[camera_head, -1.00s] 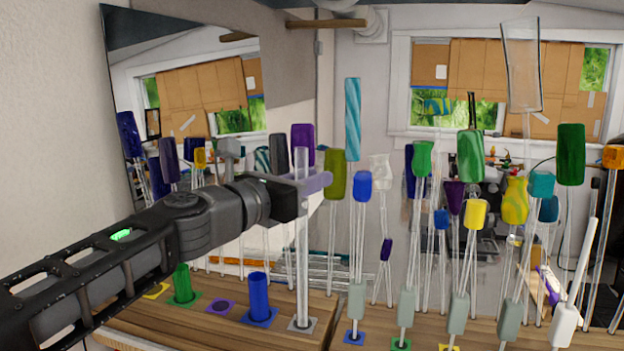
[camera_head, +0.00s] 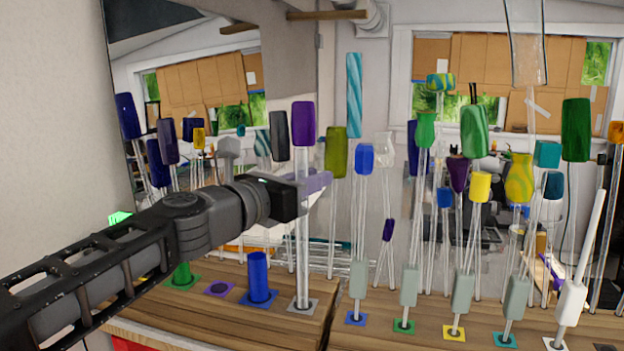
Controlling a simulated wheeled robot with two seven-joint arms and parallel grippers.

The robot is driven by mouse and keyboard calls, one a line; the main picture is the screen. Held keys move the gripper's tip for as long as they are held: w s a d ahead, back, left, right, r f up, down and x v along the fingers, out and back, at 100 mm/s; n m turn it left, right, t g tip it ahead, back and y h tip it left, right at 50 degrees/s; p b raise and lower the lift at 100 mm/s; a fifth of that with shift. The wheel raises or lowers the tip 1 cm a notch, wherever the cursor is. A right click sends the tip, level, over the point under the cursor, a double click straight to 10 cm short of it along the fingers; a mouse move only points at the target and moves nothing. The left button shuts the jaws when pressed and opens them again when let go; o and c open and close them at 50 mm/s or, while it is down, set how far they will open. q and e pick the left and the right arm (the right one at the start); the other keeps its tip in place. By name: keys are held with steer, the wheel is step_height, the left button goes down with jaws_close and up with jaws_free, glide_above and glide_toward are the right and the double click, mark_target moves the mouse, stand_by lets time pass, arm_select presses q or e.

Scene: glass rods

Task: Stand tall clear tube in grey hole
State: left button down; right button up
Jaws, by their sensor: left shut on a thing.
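The tall clear tube (camera_head: 302,235) stands upright at the near left bench. Its lower end is at the hole of the grey square plate (camera_head: 291,304) and appears to go into it. My left gripper (camera_head: 303,186) comes in from the left and is shut on the tube's upper part, well above the plate. The tube's top shows just above the fingers, in front of a rod with a purple head. The inside of the hole is hidden. My right gripper is not in view.
Left of the grey plate stand a blue tube (camera_head: 258,275) and a green tube (camera_head: 182,275), with an empty purple plate (camera_head: 219,288) between them. Several rods with coloured heads stand close by on the right. A large mirror (camera_head: 190,45) is behind.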

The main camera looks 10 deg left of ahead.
arm_select(q)
steer(key=shift+f+b, duration=0.3)
stand_by(0.5)
steer(key=c, duration=1.2)
jaws_free()
steer(key=v, duration=0.8)
steer(key=shift+w, duration=0.1)
